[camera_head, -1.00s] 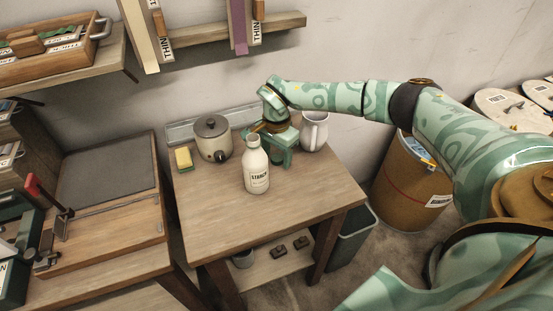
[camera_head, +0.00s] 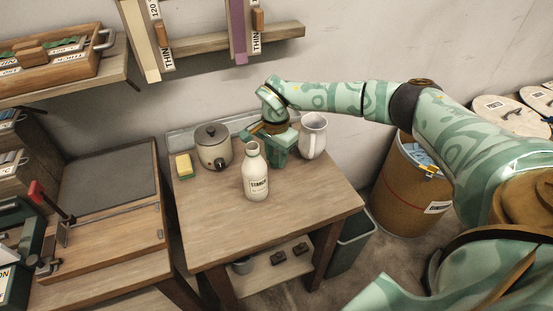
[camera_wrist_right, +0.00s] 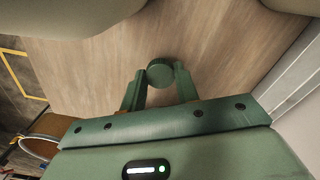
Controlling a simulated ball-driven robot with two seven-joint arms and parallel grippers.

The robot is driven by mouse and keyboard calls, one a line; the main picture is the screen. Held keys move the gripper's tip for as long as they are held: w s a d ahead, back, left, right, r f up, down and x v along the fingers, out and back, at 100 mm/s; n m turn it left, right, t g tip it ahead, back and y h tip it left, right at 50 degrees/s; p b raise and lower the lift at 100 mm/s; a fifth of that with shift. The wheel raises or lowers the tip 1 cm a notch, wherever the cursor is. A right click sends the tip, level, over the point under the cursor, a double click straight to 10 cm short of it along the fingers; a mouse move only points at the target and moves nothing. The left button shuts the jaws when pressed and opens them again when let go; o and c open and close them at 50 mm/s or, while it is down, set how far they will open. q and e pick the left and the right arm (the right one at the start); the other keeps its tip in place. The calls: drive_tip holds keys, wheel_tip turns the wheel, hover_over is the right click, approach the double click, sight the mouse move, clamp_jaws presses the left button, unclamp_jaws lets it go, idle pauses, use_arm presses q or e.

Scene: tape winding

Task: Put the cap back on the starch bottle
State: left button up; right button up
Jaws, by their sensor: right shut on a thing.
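The starch bottle (camera_head: 256,178) is cream-white with a dark-lettered label. It stands upright on the small wooden table, its mouth open and bare. My right gripper (camera_head: 282,150) is behind and just right of the bottle, partly hidden by it in the head view. In the right wrist view its two fingers (camera_wrist_right: 160,78) are shut on a small round dark green cap (camera_wrist_right: 160,70), with wood surface beyond it. The cap cannot be made out in the head view. My left gripper is not in view.
On the table (camera_head: 290,205), a lidded cooker (camera_head: 213,152) and a yellow-green sponge (camera_head: 184,166) stand left of the bottle. A white jug (camera_head: 313,138) stands close right of the gripper. A long tray (camera_head: 180,139) lies along the back. The table's front is clear.

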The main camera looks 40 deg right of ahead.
use_arm(q)
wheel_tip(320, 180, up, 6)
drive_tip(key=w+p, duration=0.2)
drive_tip(key=p, duration=0.4)
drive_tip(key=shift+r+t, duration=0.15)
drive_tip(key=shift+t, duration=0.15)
use_arm(e)
drive_tip(key=s+a+r, duration=0.5)
drive_tip(key=s+r, duration=0.5)
drive_tip(key=s, duration=0.3)
drive_tip(key=shift+r, duration=0.4)
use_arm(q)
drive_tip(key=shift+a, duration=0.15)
use_arm(e)
drive_tip(key=shift+a, duration=0.1)
